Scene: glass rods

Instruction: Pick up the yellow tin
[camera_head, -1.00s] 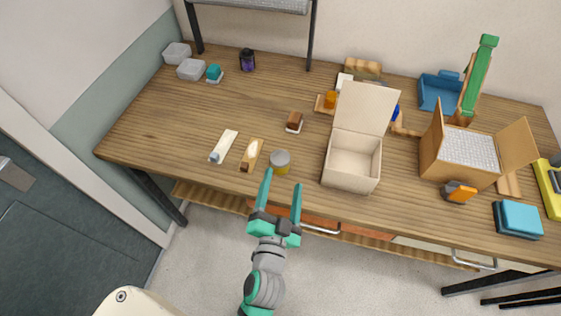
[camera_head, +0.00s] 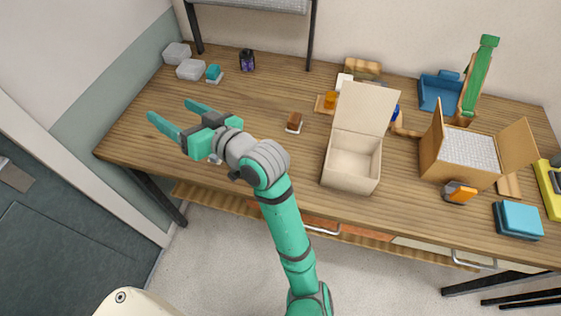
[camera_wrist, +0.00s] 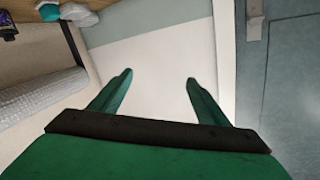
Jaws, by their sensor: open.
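The yellow tin does not show now in either view; my arm covers the spot where it stood near the front edge of the table. My gripper (camera_head: 170,109) is open and empty above the left part of the table in the head view, its fingers pointing left. In the wrist view the two green fingers (camera_wrist: 159,77) are spread apart with nothing between them, facing a pale wall.
An open cream box (camera_head: 350,178) stands right of my arm, with a small brown block (camera_head: 294,122) to its left. Grey containers (camera_head: 190,69), a teal item (camera_head: 214,73) and a dark jar (camera_head: 247,60) stand at the back left. A cardboard box (camera_head: 430,155) stands at the right.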

